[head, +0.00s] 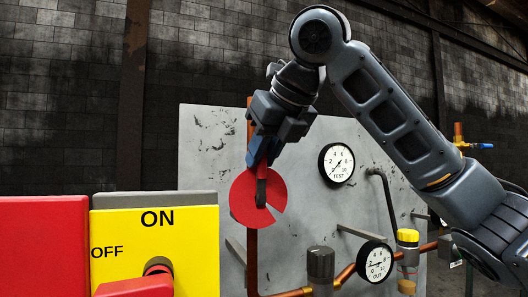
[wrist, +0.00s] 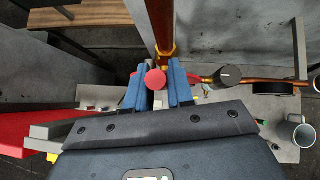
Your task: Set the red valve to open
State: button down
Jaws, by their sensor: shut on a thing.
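The red valve (head: 247,213) is a round red disc with a wedge-shaped notch at its lower right, in front of a grey panel in the head view. A dark upright handle (head: 261,192) crosses its upper middle. My gripper (head: 260,164) comes down from above with its blue fingers at the top of the valve, shut on it. In the wrist view a round red end (wrist: 155,79) shows between the two blue fingers. The fingers hide the exact contact, and I see no open or shut marking on the valve.
A yellow ON/OFF switch box (head: 190,255) with a red handle stands at the front left, beside a red box (head: 40,245). A TEST gauge (head: 337,163), an OUT gauge (head: 375,261), a black knob (head: 320,265) and copper pipes are right of the valve.

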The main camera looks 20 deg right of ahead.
jog(key=shift+a, duration=0.1)
jog(key=c, duration=1.1)
grip_release()
jog(key=shift+b+v, duration=0.75)
jog(key=shift+v, duration=3.1)
jog(key=shift+s, duration=0.1)
